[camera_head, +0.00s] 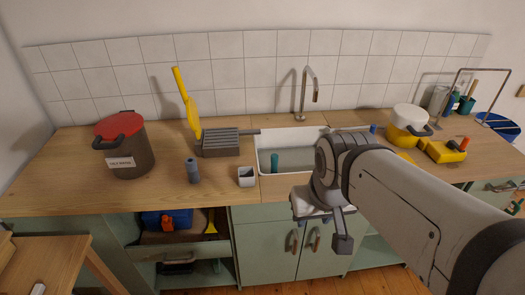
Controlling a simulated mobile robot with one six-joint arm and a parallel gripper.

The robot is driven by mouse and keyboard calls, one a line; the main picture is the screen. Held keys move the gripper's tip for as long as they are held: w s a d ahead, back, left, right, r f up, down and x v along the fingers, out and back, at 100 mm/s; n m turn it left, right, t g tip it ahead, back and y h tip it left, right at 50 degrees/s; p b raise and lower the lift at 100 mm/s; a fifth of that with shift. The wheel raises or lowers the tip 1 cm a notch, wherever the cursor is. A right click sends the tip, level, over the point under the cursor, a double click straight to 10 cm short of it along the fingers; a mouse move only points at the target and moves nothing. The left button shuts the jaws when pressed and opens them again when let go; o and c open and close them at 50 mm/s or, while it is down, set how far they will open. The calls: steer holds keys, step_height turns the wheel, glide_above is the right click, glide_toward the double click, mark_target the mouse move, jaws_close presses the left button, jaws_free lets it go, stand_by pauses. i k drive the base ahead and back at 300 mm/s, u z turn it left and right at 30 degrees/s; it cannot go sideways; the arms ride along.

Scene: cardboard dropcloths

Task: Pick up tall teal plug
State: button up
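A teal cylinder (274,162), likely the tall teal plug, stands upright in the left part of the white sink basin (265,143). Its lower end is partly hidden by the basin's front wall. My gripper (325,231) hangs in front of the counter edge, to the right of and lower in the picture than the teal cylinder, and apart from it. One dark finger shows clearly; the other side is unclear, so its opening cannot be read. Nothing is visibly held. My arm hides the right part of the sink.
A chrome faucet (304,95) rises behind the sink. Yellow items and a white-and-yellow pot (409,119) stand at right.

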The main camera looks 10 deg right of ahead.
mark_target(274, 158)
steer(key=i, duration=0.95)
